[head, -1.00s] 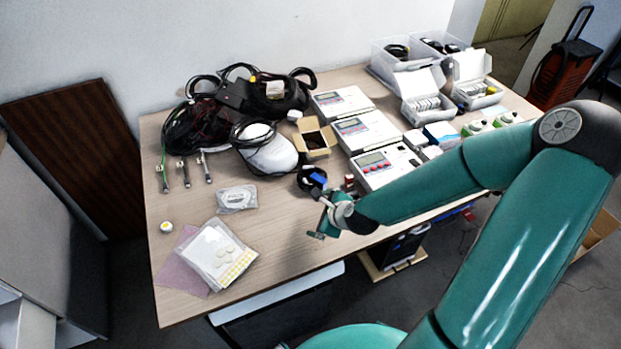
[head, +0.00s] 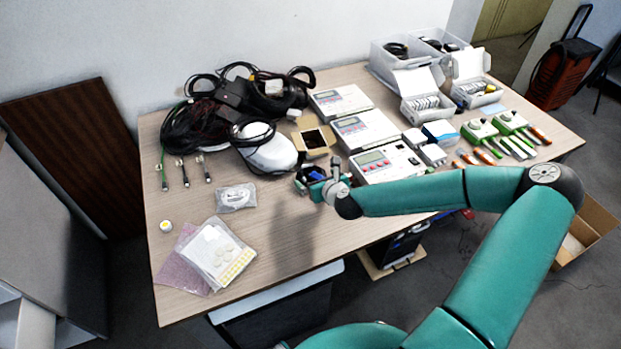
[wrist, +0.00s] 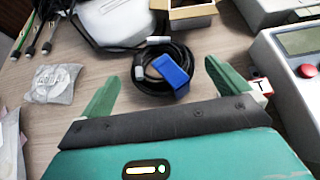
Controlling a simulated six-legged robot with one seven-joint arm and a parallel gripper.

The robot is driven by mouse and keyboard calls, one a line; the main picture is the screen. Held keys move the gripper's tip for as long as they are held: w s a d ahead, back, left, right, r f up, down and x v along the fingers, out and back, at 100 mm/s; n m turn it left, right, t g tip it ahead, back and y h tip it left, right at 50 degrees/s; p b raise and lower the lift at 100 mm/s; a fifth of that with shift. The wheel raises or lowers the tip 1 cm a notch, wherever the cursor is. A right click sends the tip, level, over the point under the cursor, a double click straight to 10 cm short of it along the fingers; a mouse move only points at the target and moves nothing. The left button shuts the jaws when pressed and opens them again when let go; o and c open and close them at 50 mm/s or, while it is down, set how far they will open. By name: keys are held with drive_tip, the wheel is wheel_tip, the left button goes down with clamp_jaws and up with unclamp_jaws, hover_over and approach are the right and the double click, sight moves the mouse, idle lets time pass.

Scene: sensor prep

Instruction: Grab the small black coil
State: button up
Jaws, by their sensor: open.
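In the head view the coil (head: 304,184) is partly hidden behind my gripper (head: 322,188). My gripper's green fingers (wrist: 166,85) are spread apart in the wrist view, one to each side of the coil. Nothing is held between them.
A white rounded device (head: 268,154) and an open cardboard box (head: 313,141) stand behind the coil. A white meter with a red button (head: 385,163) is close on the right. A bagged white cable (head: 236,197) lies left. The table's front middle is clear.

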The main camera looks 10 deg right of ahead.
sight(313, 177)
drive_tip(key=x, duration=0.5)
drive_tip(key=shift+w+a+f, duration=0.15)
drive_tip(key=shift+w+f, duration=0.1)
drive_tip(key=shift+f, duration=0.05)
drive_tip(key=shift+c, duration=0.2)
drive_tip(key=c, duration=0.7)
